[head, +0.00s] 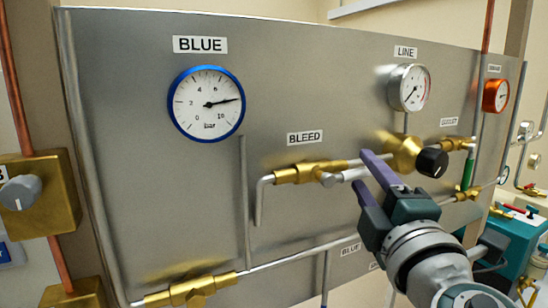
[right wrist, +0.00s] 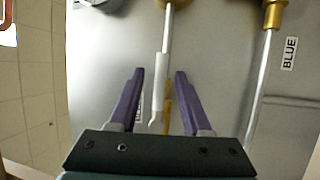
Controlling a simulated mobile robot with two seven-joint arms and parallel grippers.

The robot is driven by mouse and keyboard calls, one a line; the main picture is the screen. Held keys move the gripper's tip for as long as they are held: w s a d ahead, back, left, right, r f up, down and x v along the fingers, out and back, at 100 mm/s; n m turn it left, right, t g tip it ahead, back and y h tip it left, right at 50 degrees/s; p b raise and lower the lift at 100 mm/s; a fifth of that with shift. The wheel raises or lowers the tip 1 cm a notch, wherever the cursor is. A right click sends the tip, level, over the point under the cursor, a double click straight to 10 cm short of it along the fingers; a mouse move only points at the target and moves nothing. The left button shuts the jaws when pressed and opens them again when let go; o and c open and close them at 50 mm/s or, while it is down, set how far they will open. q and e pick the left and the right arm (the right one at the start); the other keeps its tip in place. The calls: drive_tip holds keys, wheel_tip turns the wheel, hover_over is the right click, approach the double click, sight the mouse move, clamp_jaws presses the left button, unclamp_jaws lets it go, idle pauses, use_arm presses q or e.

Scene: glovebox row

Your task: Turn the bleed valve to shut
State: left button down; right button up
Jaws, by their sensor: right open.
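The bleed valve (head: 298,173) is a brass body on a pipe, under the BLEED label (head: 305,137) on the grey panel. Its pale lever (head: 343,176) points right, roughly along the pipe. My right gripper (head: 362,171) has purple fingers and is open at the lever's right end. In the right wrist view the lever (right wrist: 158,80) lies between the two spread fingers of the gripper (right wrist: 160,73), with a gap on each side. The brass valve body is mostly hidden there. My left gripper is not in view.
A brass regulator with a black knob (head: 432,162) sits close right of my right gripper. The blue-rimmed gauge (head: 207,103) and LINE gauge (head: 409,88) are above. Another brass valve (head: 190,291) is at lower left. The panel (head: 150,190) left of the bleed valve is clear.

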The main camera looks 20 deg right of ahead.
drive_tip(key=shift+x, duration=0.9)
drive_tip(key=shift+c, duration=0.3)
clamp_jaws()
idle(0.5)
